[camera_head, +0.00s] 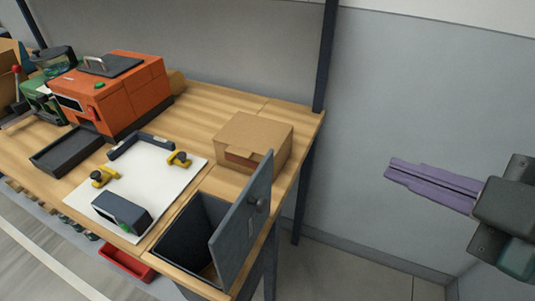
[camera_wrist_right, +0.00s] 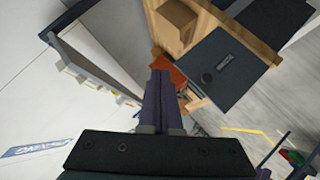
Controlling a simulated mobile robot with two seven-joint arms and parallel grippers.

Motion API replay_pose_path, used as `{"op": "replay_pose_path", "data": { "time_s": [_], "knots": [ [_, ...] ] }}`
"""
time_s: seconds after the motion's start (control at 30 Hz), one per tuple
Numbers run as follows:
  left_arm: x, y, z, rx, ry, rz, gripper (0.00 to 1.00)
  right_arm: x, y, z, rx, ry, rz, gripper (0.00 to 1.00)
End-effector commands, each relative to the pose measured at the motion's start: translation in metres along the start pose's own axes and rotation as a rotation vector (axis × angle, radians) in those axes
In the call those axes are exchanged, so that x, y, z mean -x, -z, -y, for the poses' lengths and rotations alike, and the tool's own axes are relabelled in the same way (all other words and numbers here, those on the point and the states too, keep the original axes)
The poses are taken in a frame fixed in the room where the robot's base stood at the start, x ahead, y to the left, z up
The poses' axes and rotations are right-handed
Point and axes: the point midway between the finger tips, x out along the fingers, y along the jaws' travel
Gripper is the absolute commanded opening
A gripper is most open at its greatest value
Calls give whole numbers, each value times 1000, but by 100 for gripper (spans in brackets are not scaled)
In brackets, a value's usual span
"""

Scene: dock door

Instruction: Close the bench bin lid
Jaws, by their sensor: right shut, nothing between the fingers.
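The bench bin (camera_head: 178,254) is a dark open box set into the right front end of the wooden bench. Its grey lid (camera_head: 242,228) stands raised, nearly upright, along the bin's right side, with a round dark knob on its right-hand face. In the right wrist view the lid (camera_wrist_right: 222,70) shows face-on as a dark panel with the knob. My right gripper (camera_head: 388,171) has purple fingers, shut and empty, in the air to the right of the lid and well apart from it. My left gripper is not in view.
A cardboard box (camera_head: 250,140) sits on the bench behind the bin. A white mat (camera_head: 165,170) with yellow clamps and a grey device lies to the left. An orange machine (camera_head: 125,90) stands farther left. The space between the lid and my right gripper is free.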

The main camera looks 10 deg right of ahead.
Motion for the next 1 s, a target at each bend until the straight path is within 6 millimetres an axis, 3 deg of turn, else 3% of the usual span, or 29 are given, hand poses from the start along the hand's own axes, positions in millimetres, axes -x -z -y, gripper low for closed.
{"op": "replay_pose_path", "data": {
  "time_s": [0.03,0.1,0.3,0.4,0.5,0.67,1.0],
  "knots": [
    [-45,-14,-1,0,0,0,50,-22,-22,26,103,-16,-76,0],
    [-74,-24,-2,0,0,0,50,-33,-29,39,243,-47,-198,0],
    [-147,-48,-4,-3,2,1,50,-41,-50,78,588,-122,-522,0],
    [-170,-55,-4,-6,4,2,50,-35,-59,91,701,-150,-642,0],
    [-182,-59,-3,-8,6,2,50,-28,-64,97,770,-171,-722,0],
    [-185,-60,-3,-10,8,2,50,-23,-61,98,806,-185,-774,0],
    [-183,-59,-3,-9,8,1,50,-55,-26,101,803,-192,-777,0]
  ]
}}
